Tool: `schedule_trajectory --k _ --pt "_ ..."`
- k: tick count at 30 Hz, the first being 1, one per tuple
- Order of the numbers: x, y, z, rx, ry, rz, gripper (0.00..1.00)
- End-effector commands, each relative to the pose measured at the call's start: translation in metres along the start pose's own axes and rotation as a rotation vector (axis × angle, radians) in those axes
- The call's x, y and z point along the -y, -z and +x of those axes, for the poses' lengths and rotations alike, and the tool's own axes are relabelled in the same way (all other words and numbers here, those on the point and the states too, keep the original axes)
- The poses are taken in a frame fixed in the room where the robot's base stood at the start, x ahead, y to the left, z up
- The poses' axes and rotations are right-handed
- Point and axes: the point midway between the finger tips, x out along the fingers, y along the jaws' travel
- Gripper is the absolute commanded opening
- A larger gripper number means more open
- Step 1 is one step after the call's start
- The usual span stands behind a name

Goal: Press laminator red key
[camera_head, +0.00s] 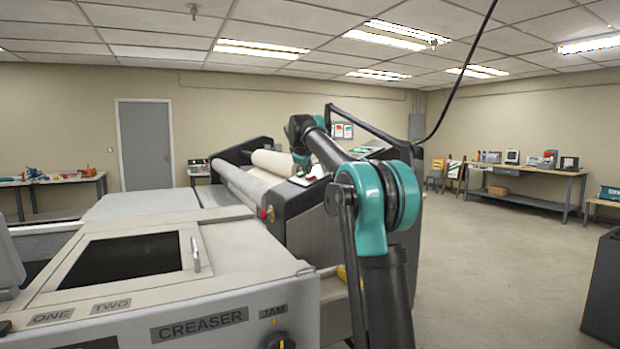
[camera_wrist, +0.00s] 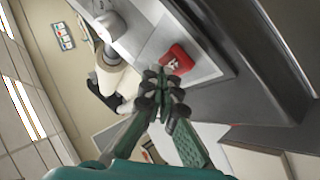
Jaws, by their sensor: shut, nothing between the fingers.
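The laminator (camera_head: 305,228) stands beyond the creaser, with dark side panels and pale rollers. In the wrist view a red key (camera_wrist: 178,57) with a white mark sits on a light grey panel (camera_wrist: 150,30). My gripper (camera_wrist: 163,83) is shut and empty, its fingertips together just below the key in the picture. I cannot tell whether the tips touch the key or the panel. In the head view my arm reaches over the laminator, and the fingertips cannot be made out. A red knob (camera_head: 267,213) shows on the laminator's near end.
The creaser (camera_head: 215,250), with a dark window and a black JAM knob (camera_head: 277,341), fills the near left. A workbench (camera_head: 525,190) stands along the right wall and a table (camera_head: 60,182) at the far left. The floor to the right (camera_head: 480,260) is clear.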

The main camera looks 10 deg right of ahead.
Motion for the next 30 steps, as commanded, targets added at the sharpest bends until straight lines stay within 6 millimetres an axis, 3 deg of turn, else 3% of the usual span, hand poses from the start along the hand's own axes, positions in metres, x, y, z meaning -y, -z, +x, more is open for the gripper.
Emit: schedule_trajectory --k 30 --pt "0.0042 -0.0042 0.0058 0.000 0.000 0.000 0.00"
